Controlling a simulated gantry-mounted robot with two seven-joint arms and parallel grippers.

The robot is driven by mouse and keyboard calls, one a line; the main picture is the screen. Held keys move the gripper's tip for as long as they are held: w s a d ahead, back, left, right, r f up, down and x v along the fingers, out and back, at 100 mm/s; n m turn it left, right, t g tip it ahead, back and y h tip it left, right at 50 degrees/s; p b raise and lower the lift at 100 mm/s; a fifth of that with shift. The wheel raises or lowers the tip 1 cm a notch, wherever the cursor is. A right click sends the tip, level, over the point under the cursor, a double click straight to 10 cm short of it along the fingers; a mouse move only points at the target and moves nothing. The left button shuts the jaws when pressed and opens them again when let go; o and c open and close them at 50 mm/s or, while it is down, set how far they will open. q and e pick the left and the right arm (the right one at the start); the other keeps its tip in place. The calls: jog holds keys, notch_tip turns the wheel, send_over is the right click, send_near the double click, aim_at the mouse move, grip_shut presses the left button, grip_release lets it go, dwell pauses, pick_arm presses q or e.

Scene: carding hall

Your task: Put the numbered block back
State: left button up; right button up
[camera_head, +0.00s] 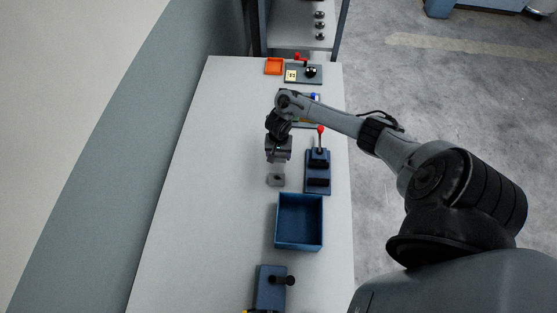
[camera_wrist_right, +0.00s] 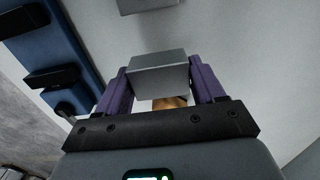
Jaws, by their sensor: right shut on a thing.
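My right gripper (camera_head: 278,163) is above the white table and points down. In the right wrist view its purple fingers (camera_wrist_right: 160,85) are shut on a plain grey block (camera_wrist_right: 157,72). No number shows on the faces in view. A small grey piece (camera_head: 276,180) with a dark spot on top sits on the table just below the gripper in the head view. A grey thing, perhaps the same piece, is cut off at the top of the right wrist view (camera_wrist_right: 147,5). My left gripper is not in view.
A blue fixture with a red-knobbed lever (camera_head: 318,172) stands right of the gripper. An open blue bin (camera_head: 299,248) is nearer, then another blue fixture (camera_head: 270,287). An orange tray (camera_head: 274,66) is at the far end. The table's left side (camera_head: 205,190) is clear.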

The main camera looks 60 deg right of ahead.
aim_at(278, 160)
notch_tip(278, 160, down, 3)
jog(key=shift+f+b, duration=0.2)
jog(key=shift+b, duration=0.35)
jog(key=shift+f, duration=0.3)
jog(key=shift+f, duration=0.1)
jog(key=o, duration=1.4)
